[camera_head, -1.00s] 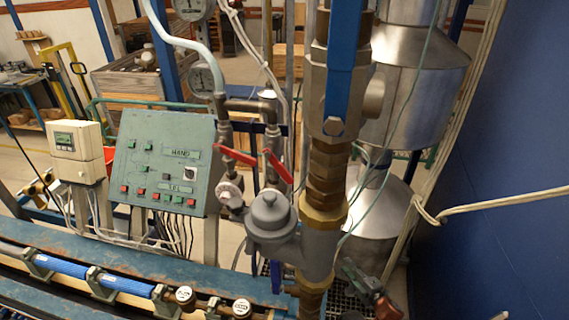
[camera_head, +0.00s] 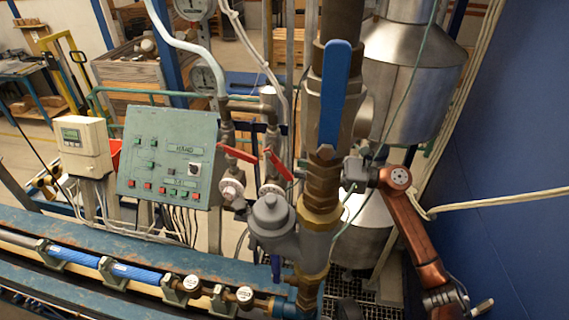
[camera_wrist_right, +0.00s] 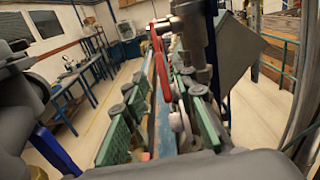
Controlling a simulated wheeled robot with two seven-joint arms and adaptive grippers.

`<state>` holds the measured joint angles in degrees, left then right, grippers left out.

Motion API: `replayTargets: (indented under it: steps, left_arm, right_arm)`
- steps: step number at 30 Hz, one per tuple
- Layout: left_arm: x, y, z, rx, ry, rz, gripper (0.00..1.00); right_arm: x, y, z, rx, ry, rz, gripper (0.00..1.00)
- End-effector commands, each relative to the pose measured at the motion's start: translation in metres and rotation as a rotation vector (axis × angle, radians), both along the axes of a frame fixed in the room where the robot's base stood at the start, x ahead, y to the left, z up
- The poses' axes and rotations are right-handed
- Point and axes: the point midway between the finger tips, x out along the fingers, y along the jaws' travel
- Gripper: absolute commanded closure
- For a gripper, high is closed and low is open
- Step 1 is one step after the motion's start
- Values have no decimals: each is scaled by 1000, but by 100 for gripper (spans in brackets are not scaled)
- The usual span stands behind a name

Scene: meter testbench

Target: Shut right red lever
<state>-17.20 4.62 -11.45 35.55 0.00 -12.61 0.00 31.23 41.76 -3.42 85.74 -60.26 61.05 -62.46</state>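Two red levers sit on the thin vertical pipes behind the grey meter body in the head view. The left red lever (camera_head: 238,154) and the right red lever (camera_head: 277,163) both slant down to the right. My right gripper (camera_head: 356,172) is at the right side of the thick vertical pipe, to the right of the right red lever; its fingertips are hard to make out there. In the right wrist view its green-padded fingers (camera_wrist_right: 160,75) are spread apart, with a red lever (camera_wrist_right: 160,60) ahead, in line with the gap; I see no grip on it. My left gripper is out of view.
The thick pipe with a blue lever (camera_head: 335,95) stands between the right gripper and the red levers in the head view. A green control panel (camera_head: 168,157) is to the left. Steel vessels (camera_head: 410,75) and a blue wall (camera_head: 510,130) are at the right.

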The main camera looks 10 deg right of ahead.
Motion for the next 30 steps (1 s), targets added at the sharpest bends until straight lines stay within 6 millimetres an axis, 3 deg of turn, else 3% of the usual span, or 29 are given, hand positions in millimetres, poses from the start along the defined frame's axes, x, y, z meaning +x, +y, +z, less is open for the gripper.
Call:
replayTargets:
  steps: [6, 12, 23, 30]
  left_arm:
    - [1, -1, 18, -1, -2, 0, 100]
    - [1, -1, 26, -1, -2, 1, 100]
    - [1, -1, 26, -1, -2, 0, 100]
    - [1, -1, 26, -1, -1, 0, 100]
  right_arm:
    - [14, 33, 4, 5, 2, 0, 74]
    - [23, 52, 2, 5, 3, -2, 74]
    - [25, 57, 0, 5, 4, -3, 74]
    - [25, 57, 0, 5, 4, -3, 90]
